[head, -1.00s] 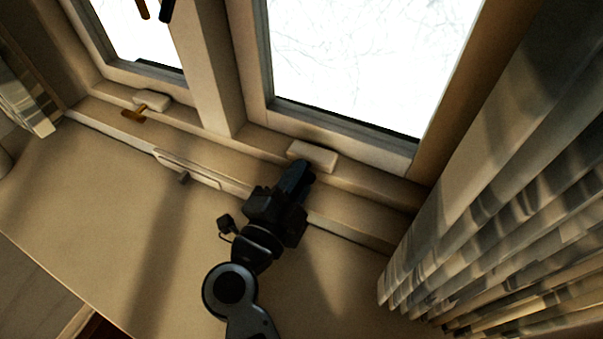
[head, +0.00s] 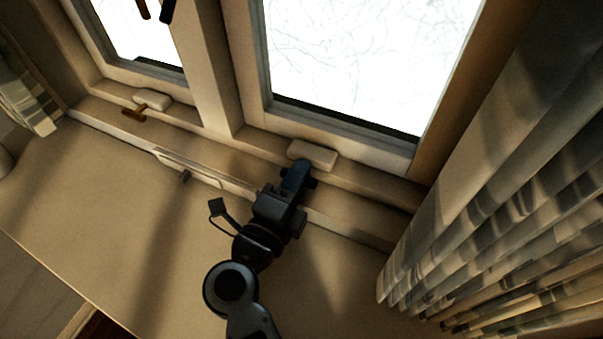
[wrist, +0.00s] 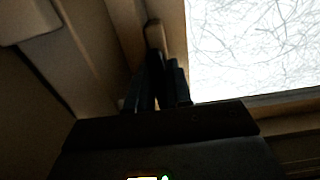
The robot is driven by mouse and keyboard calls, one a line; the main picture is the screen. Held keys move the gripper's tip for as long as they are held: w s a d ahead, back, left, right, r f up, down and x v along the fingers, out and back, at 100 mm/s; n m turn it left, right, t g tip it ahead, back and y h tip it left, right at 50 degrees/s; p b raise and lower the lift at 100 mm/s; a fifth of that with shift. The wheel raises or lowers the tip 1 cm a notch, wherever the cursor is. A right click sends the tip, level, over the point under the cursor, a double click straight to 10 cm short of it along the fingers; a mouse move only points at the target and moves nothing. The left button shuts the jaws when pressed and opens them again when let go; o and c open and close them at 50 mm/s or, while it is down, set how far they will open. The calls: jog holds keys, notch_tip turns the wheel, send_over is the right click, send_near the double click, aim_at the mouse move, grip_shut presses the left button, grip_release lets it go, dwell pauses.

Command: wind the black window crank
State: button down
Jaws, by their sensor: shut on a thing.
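The pale housing of the window crank (head: 313,155) sits on the ledge below the right window. My gripper (head: 296,178) reaches up to its near side and covers the black crank, which I cannot make out separately from the dark fingers. In the wrist view, my gripper (wrist: 157,85) has its fingers close together and shut at the pale housing (wrist: 154,36). The crank between the fingers is too dark to see clearly.
A second pale housing (head: 151,99) with a brown crank (head: 135,113) sits below the left window. Brown and black handles hang at the top. A patterned curtain (head: 500,220) hangs close on the right. The sill (head: 95,200) is mostly clear on the left.

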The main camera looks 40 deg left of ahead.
dwell(0.4)
jog(key=c, duration=1.1)
grip_release()
jog(key=v, duration=0.7)
jog(key=shift+s+b, duration=0.4)
